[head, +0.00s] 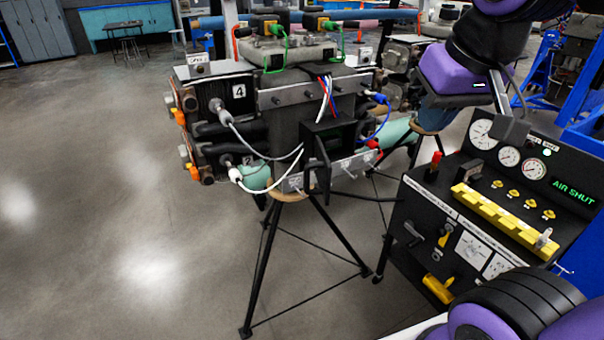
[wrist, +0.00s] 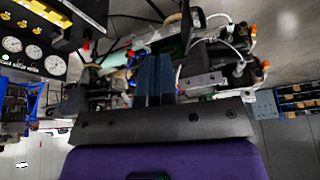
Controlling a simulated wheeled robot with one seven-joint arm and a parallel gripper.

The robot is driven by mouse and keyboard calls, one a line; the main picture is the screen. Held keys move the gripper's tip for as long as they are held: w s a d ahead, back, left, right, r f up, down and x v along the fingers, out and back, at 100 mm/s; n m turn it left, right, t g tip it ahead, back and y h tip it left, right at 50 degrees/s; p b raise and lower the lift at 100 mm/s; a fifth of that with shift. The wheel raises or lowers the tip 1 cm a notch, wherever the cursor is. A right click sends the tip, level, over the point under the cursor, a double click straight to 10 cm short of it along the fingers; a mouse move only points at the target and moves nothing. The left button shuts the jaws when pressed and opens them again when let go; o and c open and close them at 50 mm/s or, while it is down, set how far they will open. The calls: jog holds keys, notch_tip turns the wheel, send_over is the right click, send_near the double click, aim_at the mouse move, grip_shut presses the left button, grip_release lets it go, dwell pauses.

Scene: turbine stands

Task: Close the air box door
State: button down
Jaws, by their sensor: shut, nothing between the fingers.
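The air box (head: 340,128) is a black box on the front of the turbine stand in the head view. Its dark door (head: 318,165) appears to stand out from the box, seen nearly edge-on, so it looks open. My gripper (wrist: 153,75) is shut and empty in the wrist view, its dark blue fingers together and pointing toward the stand. The fingers cover part of the stand there, and I cannot make out the door clearly. In the head view my purple hand is at the upper right, right of the stand and apart from the door; its fingertips are not clear.
A control console (head: 490,215) with gauges, a yellow row and a display reading "AIR SHUT" stands at right. White and blue cables (head: 295,155) loop near the box. Tripod legs (head: 258,265) spread below the stand. The floor (head: 110,220) at left is clear.

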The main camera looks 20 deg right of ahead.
aim_at(313, 170)
jog(key=w+a+f+m+g+h, duration=0.2)
jog(key=w+a+m, duration=0.15)
jog(key=w, duration=0.55)
jog(key=w+a+f+m+g+h, duration=0.15)
jog(key=w+a, duration=0.35)
jog(key=w, duration=0.5)
jog(key=w+a+f+m+g+h, duration=0.2)
jog(key=w+a+f+m+h, duration=0.2)
jog(key=w+a+f, duration=0.75)
jog(key=s+d+f, duration=0.5)
jog(key=d+f, duration=0.2)
jog(key=f, duration=0.2)
jog(key=shift+f, duration=0.25)
jog(key=shift+s+d, duration=0.1)
jog(key=shift+s+d+t, duration=0.1)
jog(key=shift+t, duration=0.15)
